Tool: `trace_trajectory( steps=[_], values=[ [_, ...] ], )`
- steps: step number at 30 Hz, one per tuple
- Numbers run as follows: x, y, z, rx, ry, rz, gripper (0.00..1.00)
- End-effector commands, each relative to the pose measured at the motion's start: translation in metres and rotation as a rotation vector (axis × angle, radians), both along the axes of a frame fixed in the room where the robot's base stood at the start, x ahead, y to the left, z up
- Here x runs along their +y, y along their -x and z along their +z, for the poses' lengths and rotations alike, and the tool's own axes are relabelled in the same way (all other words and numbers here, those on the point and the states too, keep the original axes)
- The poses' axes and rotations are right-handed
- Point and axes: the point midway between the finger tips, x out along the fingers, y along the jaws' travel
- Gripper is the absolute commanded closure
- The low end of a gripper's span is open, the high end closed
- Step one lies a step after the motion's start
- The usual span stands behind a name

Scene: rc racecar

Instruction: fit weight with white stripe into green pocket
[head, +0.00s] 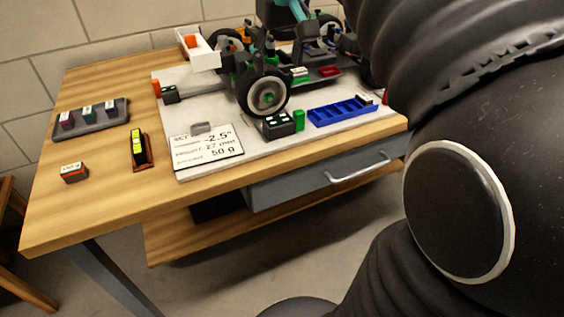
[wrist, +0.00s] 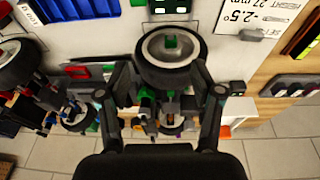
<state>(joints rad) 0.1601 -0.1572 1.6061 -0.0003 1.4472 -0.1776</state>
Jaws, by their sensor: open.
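A small dark block with a white top (head: 364,99) sits at the right end of the blue compartment tray (head: 335,113); it may be the weight with the white stripe, but it is too small to be sure. Green parts show on the car's chassis (head: 300,79) beside a red pocket (head: 328,71); I cannot tell clearly which one is the green pocket. A whitish piece (head: 299,71) shows at the green part. In the wrist view my gripper (wrist: 162,85) is open, with its fingers spread above the car near a wheel (wrist: 170,47). I see nothing held.
The RC car's front wheel (head: 267,92) stands tall on the white board (head: 207,96). A black block with pale squares (head: 278,124) and a green block (head: 299,119) stand before it. A printed card (head: 207,147), grey rack (head: 92,118) and level (head: 139,150) lie left.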

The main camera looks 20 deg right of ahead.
Motion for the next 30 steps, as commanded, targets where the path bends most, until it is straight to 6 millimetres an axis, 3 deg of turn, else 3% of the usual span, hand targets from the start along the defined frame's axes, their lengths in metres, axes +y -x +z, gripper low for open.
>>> trace_trajectory(
  steps=[1,9,15,21,30],
  values=[
    [0.009,0.017,-0.010,-0.020,0.000,0.004,0.34],
    [0.043,0.094,-0.084,-0.139,-0.015,-0.001,0.34],
    [0.057,0.140,-0.144,-0.213,-0.031,-0.003,0.34],
    [0.064,0.162,-0.177,-0.248,-0.043,-0.006,0.34],
    [0.065,0.164,-0.182,-0.250,-0.044,-0.007,0.34]
  ],
)
